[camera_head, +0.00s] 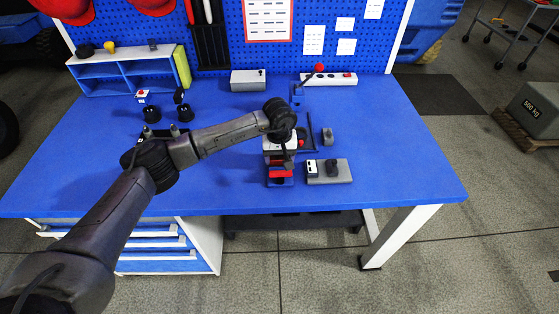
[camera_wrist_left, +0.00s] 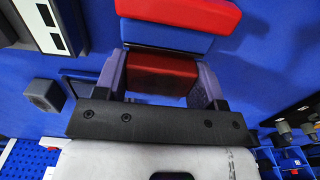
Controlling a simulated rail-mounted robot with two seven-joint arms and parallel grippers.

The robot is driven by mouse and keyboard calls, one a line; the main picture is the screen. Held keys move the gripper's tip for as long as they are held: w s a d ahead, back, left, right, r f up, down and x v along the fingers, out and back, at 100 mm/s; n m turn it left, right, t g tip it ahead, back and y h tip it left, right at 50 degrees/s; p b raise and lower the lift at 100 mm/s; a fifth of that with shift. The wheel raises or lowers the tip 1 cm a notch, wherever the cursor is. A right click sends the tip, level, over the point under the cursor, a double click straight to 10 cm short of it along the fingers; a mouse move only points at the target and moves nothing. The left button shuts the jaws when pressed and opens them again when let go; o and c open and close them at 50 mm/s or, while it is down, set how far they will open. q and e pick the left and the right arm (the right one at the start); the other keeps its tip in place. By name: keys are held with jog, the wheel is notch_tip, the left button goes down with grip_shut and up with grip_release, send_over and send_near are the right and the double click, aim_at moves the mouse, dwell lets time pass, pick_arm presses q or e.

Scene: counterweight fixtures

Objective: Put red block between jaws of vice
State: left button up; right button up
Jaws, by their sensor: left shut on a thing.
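My left gripper (camera_head: 279,153) hangs over the vice near the table's front edge, its arm coming in from the left. In the left wrist view its two fingers (camera_wrist_left: 160,84) are shut on the red block (camera_wrist_left: 163,66), one finger on each side. Just beyond the block is a blue part with a red bar of the vice (camera_wrist_left: 180,12). In the head view the vice (camera_head: 280,182) shows as a blue base with red above it, partly hidden by my gripper. I cannot tell whether the block is between the jaws or above them. My right gripper is not in view.
A grey plate (camera_head: 340,172) with a white switch and dark knob lies right of the vice. A small grey block (camera_head: 327,136) stands behind it. A grey box (camera_head: 248,81) and a white strip (camera_head: 340,80) are at the back. The table's right side is clear.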

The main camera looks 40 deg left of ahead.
aim_at(279, 157)
pick_arm(q)
jog(key=shift+f, duration=0.5)
jog(key=o, duration=1)
jog(key=shift+f, duration=0.1)
jog(key=shift+o, duration=0.2)
jog(key=shift+r, duration=0.3)
notch_tip(279, 157, up, 10)
jog(key=p, duration=0.2)
jog(key=shift+r+p, duration=0.2)
jog(key=shift+p, duration=0.2)
jog(key=shift+r, duration=0.65)
